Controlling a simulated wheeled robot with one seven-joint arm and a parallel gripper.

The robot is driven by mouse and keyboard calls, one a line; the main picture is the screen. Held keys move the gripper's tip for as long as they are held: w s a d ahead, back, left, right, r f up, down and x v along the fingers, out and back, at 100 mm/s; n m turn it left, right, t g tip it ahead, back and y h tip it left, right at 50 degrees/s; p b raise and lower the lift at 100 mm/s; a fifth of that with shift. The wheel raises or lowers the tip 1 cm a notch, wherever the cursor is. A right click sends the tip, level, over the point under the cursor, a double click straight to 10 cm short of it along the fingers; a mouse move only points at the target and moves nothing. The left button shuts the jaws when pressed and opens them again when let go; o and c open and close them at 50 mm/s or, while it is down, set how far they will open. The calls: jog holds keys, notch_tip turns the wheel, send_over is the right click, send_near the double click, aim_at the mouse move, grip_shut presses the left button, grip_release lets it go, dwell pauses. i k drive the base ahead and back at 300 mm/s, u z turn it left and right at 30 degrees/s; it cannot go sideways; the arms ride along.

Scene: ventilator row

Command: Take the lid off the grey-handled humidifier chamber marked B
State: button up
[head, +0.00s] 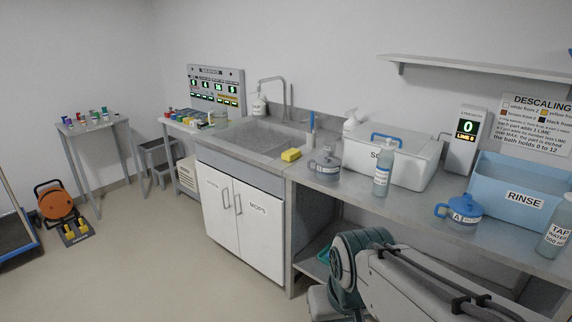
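A humidifier chamber with a grey handle (325,167) stands upright on the steel counter, right of the yellow sponge and left of a clear bottle. A grey lid with a knob appears to sit on it. Its label is too small to read. A second chamber, with a blue handle and blue lid (461,209), stands farther right on the counter and is marked A. Links of my own arm show at the lower right, below and in front of the counter, well apart from both chambers. My gripper is not in view.
The steel counter (415,208) has free room between the clear bottle (383,174) and chamber A. The sink and yellow sponge (291,155) lie left.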

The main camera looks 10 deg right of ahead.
aim_at(329, 160)
jog(key=k, duration=0.25)
jog(key=u, duration=0.85)
jog(key=i, duration=1.55)
jog(key=z, duration=0.9)
jog(key=i, duration=1.05)
jog(key=z, duration=1)
